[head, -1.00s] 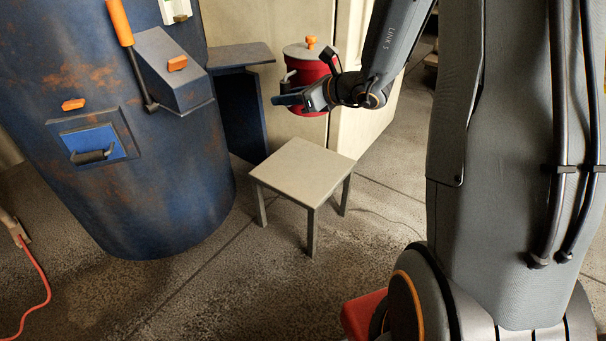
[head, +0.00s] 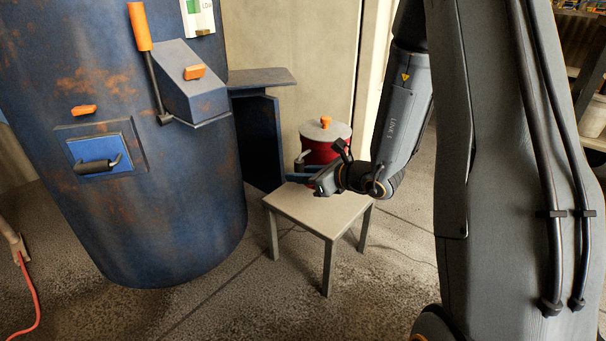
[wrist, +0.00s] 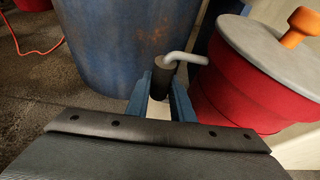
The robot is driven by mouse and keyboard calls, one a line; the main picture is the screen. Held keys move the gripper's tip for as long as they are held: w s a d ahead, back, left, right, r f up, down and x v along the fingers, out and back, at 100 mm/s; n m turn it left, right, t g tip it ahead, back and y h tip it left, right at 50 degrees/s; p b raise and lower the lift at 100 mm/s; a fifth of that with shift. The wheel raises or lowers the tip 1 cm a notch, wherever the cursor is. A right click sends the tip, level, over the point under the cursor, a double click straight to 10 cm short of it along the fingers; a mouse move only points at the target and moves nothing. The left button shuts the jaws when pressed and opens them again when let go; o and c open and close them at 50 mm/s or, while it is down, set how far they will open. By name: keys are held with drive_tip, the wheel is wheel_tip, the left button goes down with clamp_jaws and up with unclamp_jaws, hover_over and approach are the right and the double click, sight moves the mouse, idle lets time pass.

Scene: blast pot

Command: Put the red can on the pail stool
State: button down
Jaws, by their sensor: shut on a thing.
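The red can (head: 322,152) has a grey lid and an orange knob. It is upright at the back of the pale square stool (head: 310,212) in the head view. My gripper and the stool hide its base, so I cannot tell whether it touches the top. In the wrist view the can (wrist: 235,92) fills the right side, with a bent grey rod and dark grip at its side. My gripper (head: 296,178) is shut on that handle; its blue fingers (wrist: 160,100) close around the dark grip.
A large rusty blue pot (head: 150,220) stands just left of the stool, with an orange-handled lever (head: 140,28). A blue bracket with a shelf (head: 258,78) stands behind. A red hose (head: 34,300) lies at far left. The floor in front is clear.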

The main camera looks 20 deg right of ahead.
drive_tip(key=shift+w+f+b, duration=0.1)
drive_tip(key=shift+f+b, duration=1.4)
drive_tip(key=shift+f, duration=1.7)
drive_tip(key=c, duration=1.5)
unclamp_jaws()
drive_tip(key=shift+c, duration=0.2)
